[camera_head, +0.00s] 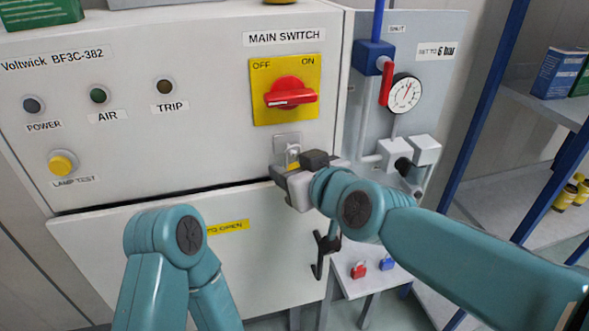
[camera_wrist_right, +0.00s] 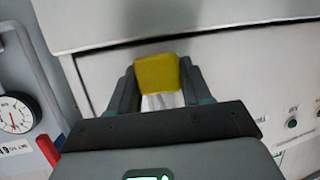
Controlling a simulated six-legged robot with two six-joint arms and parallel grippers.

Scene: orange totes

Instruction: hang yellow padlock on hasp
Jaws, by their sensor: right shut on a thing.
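The yellow padlock (camera_wrist_right: 157,74) is held between the fingers of my right gripper (camera_wrist_right: 160,88) in the right wrist view. In the head view my right gripper (camera_head: 288,174) is at the cabinet front, just below the main switch. A sliver of yellow padlock body (camera_head: 293,166) and a grey shackle show above the fingers. The shackle is in front of the lower part of the metal hasp (camera_head: 286,141). I cannot tell whether it passes through the hasp. My left arm shows only by its links at lower left; its gripper is out of view.
The red main switch (camera_head: 291,93) sits above on its yellow plate. A pressure gauge (camera_head: 404,93) and valve fittings are to the right. A red padlock (camera_head: 358,271) and a blue padlock (camera_head: 387,264) lie on a low shelf. A black hook (camera_head: 324,246) is below my right wrist.

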